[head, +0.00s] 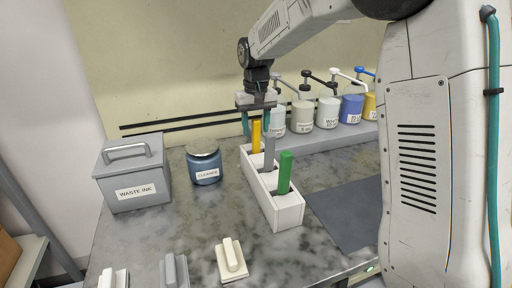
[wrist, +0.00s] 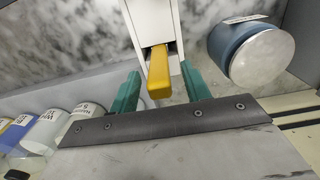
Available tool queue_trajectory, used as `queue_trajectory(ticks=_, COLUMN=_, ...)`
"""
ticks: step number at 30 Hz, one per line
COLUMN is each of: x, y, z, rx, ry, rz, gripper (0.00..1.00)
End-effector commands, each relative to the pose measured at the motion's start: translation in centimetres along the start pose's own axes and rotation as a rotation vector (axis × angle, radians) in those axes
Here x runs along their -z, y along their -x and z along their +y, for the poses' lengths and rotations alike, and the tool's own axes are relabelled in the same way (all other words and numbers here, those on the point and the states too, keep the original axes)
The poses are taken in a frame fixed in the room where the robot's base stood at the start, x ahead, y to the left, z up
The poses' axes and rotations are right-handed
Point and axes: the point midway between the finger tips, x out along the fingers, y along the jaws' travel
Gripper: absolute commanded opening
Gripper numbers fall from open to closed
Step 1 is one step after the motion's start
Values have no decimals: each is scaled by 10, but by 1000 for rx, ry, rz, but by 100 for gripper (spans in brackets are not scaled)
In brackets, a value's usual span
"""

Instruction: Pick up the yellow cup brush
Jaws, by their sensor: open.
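The yellow cup brush (head: 256,137) stands upright in the far slot of a white holder (head: 289,216), with only its yellow handle showing. The handle (wrist: 160,75) also shows in the wrist view, between the two teal fingers. My gripper (head: 257,124) is open at the top of the handle, one finger on each side. In the wrist view, gaps show between my gripper's fingers (wrist: 159,90) and the handle. The brush's lower end is hidden inside the holder.
A grey brush (head: 270,152) and a green brush (head: 285,173) stand nearer in the same holder. A blue cleaner jar (head: 204,163) and a grey waste ink box (head: 132,175) are to the left. Several pump bottles (head: 328,112) line the back right.

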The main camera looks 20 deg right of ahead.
Motion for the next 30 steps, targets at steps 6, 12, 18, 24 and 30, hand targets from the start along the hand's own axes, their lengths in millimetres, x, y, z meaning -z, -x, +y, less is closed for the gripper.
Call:
queue_trajectory(ticks=6, x=0, y=-8, z=0, rx=0, ry=0, rz=1, gripper=47)
queue_trajectory(ticks=12, x=0, y=-8, z=0, rx=0, ry=0, rz=1, gripper=25)
queue_trajectory(ticks=18, x=0, y=-8, z=0, rx=0, ry=0, rz=1, gripper=0)
queue_trajectory(ticks=24, x=0, y=-7, z=0, rx=0, ry=0, rz=2, gripper=0)
queue_trajectory(ticks=30, x=0, y=5, z=0, rx=0, ry=0, rz=3, gripper=0)
